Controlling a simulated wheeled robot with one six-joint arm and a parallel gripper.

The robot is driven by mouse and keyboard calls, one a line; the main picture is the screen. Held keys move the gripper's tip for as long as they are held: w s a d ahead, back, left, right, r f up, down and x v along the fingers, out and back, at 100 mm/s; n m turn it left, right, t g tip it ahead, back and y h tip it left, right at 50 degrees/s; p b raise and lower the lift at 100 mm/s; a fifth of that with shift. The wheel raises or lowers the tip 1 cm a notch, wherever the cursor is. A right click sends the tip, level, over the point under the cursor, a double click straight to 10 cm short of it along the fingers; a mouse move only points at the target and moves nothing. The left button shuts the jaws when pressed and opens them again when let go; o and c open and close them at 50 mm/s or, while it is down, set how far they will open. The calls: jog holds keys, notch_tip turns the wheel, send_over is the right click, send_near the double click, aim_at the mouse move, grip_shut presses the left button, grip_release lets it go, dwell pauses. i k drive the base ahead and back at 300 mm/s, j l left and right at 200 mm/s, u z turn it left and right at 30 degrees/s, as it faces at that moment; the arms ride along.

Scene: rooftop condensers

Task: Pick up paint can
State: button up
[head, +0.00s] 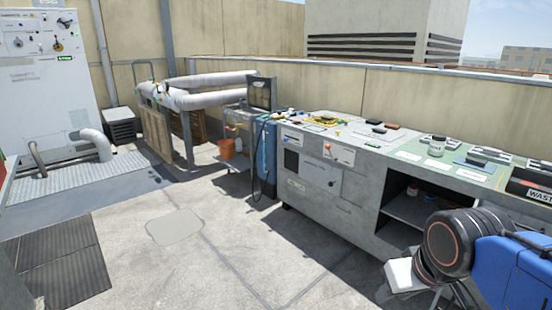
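An orange bucket (227,149) stands on a low shelf of a cart at the left end of the bench. My gripper is not in view.
A black drum-like object (450,248) beside a blue body blocks the bottom right. The concrete floor (175,260) in front is mostly clear.

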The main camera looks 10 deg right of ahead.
aim_at(437, 143)
jog(key=i+j+u, duration=0.5)
jog(key=i, duration=0.2)
jog(key=i+j+u, duration=0.1)
jog(key=i+u, duration=0.15)
jog(key=i+l+z, duration=0.1)
jog(key=i+z, duration=0.3)
jog(key=i+j+z, duration=0.1)
jog(key=i+z, duration=0.3)
jog(key=i+j+z, duration=0.25)
jog(key=i+z, duration=0.15)
jog(key=i, duration=0.15)
